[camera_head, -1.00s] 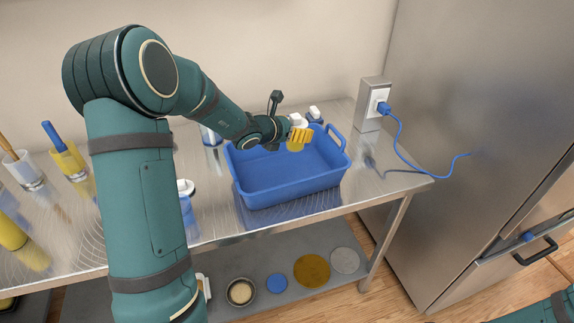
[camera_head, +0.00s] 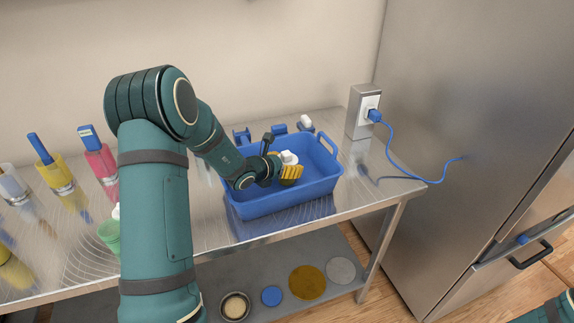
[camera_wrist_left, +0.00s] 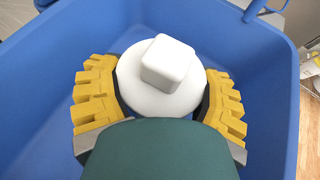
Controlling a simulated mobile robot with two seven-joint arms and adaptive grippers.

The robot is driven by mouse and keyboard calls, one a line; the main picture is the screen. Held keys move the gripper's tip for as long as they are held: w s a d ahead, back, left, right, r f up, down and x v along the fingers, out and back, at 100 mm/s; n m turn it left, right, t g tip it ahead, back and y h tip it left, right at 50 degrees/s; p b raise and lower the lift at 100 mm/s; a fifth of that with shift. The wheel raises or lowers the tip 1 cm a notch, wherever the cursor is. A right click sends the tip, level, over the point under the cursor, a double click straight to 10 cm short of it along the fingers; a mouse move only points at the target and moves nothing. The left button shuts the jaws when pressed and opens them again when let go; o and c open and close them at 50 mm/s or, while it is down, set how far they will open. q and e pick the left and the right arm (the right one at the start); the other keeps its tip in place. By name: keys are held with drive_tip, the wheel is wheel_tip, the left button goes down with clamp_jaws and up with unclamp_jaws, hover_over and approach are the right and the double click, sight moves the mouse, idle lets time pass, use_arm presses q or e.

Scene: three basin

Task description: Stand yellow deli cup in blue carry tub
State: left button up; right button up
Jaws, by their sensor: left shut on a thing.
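The blue carry tub (camera_head: 285,202) stands on the steel table; its blue wall also shows in the left wrist view (camera_wrist_left: 268,85). My left gripper (camera_head: 288,172) is inside the tub's opening, below rim level. Its yellow-padded fingers are shut on the yellow deli cup (camera_head: 289,182), around its sides. In the left wrist view the cup's round white lid (camera_wrist_left: 140,97) with a square white knob sits between the fingers and hides the cup's body. The cup looks about upright. I cannot tell whether its base touches the tub floor. My right gripper is out of view.
Behind the tub stand small blue and white items (camera_head: 305,122). At left are a pink cup (camera_head: 101,162), a yellow cup (camera_head: 56,175) and a green cup (camera_head: 109,235). A wall outlet with a blue cord (camera_head: 400,160) and a steel fridge (camera_head: 480,110) are at right.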

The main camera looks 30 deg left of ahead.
use_arm(q)
drive_tip(key=shift+f, duration=0.1)
drive_tip(key=o, duration=1.3)
drive_tip(key=p+v, duration=0.1)
drive_tip(key=v, duration=1.1)
drive_tip(key=shift+d, duration=0.15)
